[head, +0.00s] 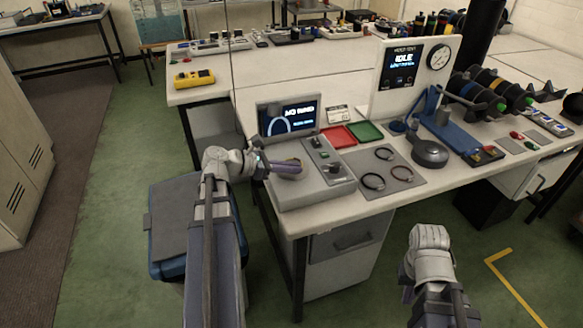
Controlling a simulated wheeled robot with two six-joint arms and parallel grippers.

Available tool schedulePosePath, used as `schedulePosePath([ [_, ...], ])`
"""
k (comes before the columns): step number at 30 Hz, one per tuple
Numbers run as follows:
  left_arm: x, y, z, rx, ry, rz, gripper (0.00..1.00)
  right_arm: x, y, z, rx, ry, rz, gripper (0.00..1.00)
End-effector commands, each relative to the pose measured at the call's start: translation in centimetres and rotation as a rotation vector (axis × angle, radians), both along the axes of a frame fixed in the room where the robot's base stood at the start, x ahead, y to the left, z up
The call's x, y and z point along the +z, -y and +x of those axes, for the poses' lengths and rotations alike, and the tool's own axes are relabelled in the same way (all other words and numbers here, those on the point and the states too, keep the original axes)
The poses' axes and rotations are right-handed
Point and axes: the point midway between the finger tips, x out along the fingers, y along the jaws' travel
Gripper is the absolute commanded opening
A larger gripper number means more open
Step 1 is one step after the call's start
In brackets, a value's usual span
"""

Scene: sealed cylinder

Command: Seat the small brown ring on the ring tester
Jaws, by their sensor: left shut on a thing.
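The ring tester (312,196) is a grey box at the near left corner of the bench, with a small control panel. My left gripper (291,168) reaches in from the left, low over the tester's left part. It is shut on a small brownish thing (293,162), which looks like the small brown ring, mostly hidden by the fingers. I cannot tell whether it touches the tester. My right gripper (430,236) is in front of the bench, away from the tester; its fingers cannot be made out.
A grey mat (405,185) right of the tester holds dark rings. Red (337,137) and green (366,132) trays lie behind it. A blue press-like stand (440,125) and a gauge panel (410,75) stand further right. A blue bin (168,250) is on the floor at left.

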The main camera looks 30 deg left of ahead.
Motion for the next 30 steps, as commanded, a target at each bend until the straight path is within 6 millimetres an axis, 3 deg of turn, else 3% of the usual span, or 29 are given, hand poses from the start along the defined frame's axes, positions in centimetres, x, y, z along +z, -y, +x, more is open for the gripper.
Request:
schedulePosePath([
  [30, -0.6, 0.01, 0.0, 0.0, 0.0, 0.0, 0.0, -0.59, 0.0, -0.01, 0.0, 0.0, 0.0, 0.0],
])
